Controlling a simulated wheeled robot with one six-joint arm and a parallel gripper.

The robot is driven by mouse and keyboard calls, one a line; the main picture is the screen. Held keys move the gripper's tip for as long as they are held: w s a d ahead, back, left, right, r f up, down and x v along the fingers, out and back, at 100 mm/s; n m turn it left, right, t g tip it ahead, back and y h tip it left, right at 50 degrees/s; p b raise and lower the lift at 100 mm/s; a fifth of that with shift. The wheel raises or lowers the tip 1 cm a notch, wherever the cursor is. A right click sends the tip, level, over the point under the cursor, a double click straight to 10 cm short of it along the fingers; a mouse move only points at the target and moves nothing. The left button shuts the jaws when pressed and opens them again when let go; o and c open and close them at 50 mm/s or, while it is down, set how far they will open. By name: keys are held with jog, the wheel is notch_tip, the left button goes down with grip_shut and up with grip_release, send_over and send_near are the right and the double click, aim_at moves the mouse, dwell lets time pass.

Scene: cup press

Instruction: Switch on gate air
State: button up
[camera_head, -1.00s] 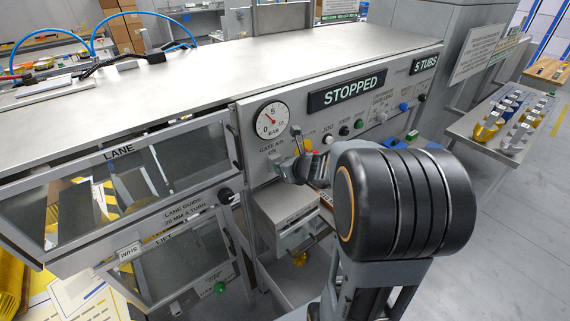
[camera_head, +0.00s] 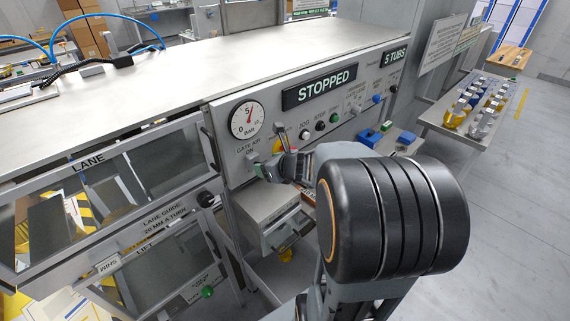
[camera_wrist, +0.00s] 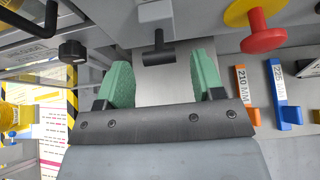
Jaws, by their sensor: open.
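In the head view the round pressure gauge (camera_head: 246,120) sits on the grey front panel, its red needle pointing up near the 5. The GATE AIR ON label (camera_head: 247,150) is just below it. My gripper (camera_head: 283,165) is at the panel, right of and below this label, partly hidden by my wrist. In the wrist view a dark T-shaped handle (camera_wrist: 158,45) stands out from a light plate, beyond and between the green fingertips. My gripper (camera_wrist: 160,70) is open and holds nothing.
A red knob on a yellow base (camera_wrist: 265,38) is close to the right finger. A black knob (camera_wrist: 73,50) is at left. The STOPPED display (camera_head: 319,87) is above the buttons. Floor at right is clear.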

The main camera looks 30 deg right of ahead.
jog(key=p+v, duration=0.1)
jog(key=v, duration=0.9)
jog(key=shift+s+r, duration=0.15)
jog(key=shift+s, duration=0.05)
jog(key=shift+d, duration=0.1)
